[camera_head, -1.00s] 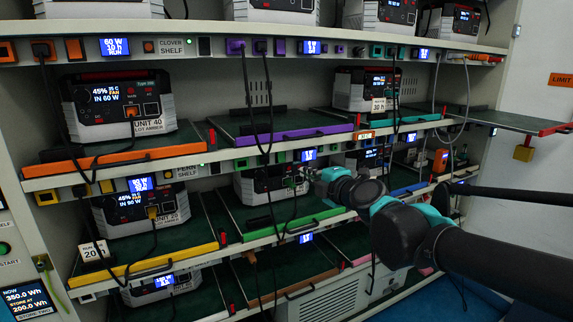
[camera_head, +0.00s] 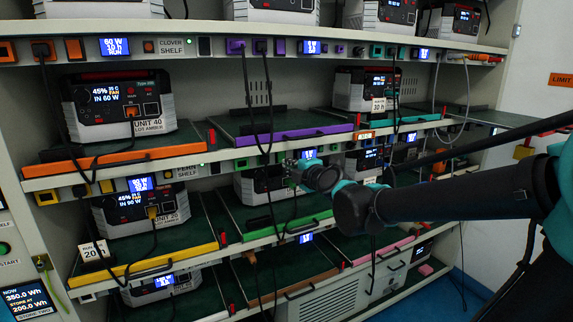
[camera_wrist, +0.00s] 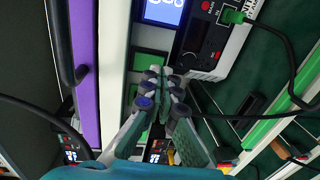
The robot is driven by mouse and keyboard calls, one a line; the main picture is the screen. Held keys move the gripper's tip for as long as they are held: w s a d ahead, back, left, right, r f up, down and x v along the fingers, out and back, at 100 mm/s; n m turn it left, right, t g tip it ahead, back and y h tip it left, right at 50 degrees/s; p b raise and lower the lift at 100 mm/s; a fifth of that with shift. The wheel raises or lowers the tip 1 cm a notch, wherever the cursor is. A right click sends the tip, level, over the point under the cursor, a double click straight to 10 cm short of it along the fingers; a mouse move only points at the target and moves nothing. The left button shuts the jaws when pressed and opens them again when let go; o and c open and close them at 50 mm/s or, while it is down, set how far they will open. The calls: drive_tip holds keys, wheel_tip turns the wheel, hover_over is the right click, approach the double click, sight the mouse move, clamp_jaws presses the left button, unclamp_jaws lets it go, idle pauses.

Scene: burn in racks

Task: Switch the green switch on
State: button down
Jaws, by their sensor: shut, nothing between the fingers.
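My gripper (camera_wrist: 163,74) is shut and empty in the wrist view, its fingertips close together in front of the shelf's front strip. Two green-edged panels show on that strip: one (camera_wrist: 149,62) just beyond the fingertips, and another (camera_wrist: 143,125) partly hidden behind the left finger. I cannot tell which one is the green switch, whether it is on, or whether the fingertips touch it. In the head view my gripper (camera_head: 290,168) is at the middle shelf edge, below the lit display (camera_head: 308,154), and covers part of the power unit (camera_head: 258,183) behind.
The purple-edged tray (camera_head: 308,134) lies above my gripper and the green-edged tray (camera_head: 284,228) below. Black cables hang in front of the shelves near the gripper. A green plug (camera_wrist: 233,16) sits in the power unit in the wrist view.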

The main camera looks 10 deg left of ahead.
drive_tip(key=shift+x, duration=0.9)
